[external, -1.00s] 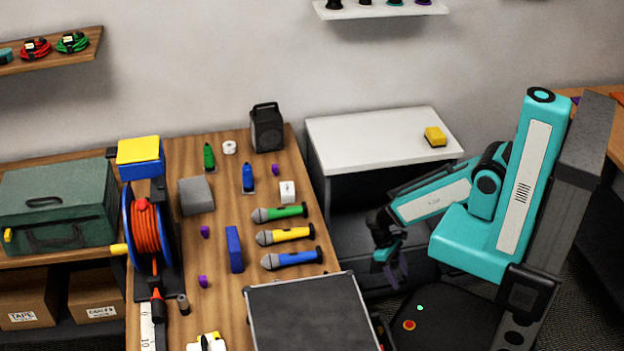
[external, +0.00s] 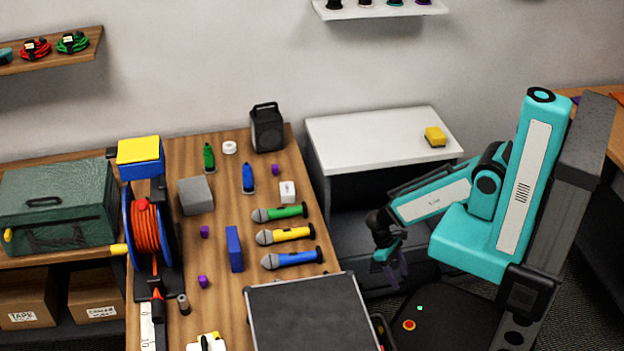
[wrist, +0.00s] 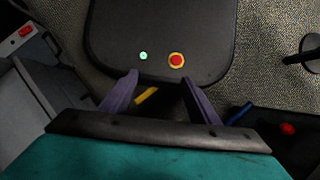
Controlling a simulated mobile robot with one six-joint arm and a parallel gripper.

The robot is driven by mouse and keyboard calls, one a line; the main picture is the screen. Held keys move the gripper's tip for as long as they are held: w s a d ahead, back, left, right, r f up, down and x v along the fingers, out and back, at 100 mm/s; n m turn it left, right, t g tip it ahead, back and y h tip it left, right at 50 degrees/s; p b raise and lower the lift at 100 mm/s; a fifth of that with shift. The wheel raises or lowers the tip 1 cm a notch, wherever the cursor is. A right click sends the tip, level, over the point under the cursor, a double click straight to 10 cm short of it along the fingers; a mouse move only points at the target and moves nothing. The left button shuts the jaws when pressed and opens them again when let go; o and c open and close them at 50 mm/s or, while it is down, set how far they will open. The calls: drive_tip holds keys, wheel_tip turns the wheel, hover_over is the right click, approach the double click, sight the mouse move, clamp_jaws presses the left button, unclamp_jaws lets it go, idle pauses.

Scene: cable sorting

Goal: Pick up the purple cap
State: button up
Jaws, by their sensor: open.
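Several small purple pieces lie on the wooden workbench. One purple piece (external: 275,169) is at the back near the black speaker, another purple piece (external: 204,232) is near the middle, and a third purple piece (external: 203,281) is nearer the front. They are too small to tell which is the cap. My gripper (external: 396,274) hangs low to the right of the bench, away from all of them. In the wrist view my gripper (wrist: 164,92) points down with its two purple fingers apart and nothing between them. No purple piece from the bench shows in the wrist view.
The workbench (external: 220,325) holds microphones (external: 288,233), a cable reel (external: 146,228), a grey block (external: 196,195), a blue block (external: 234,249) and a black-topped case (external: 308,312). A white-topped cabinet (external: 370,140) with a yellow block (external: 435,136) stands behind my arm.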

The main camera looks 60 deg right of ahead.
idle(0.4)
drive_tip(key=c, duration=0.4)
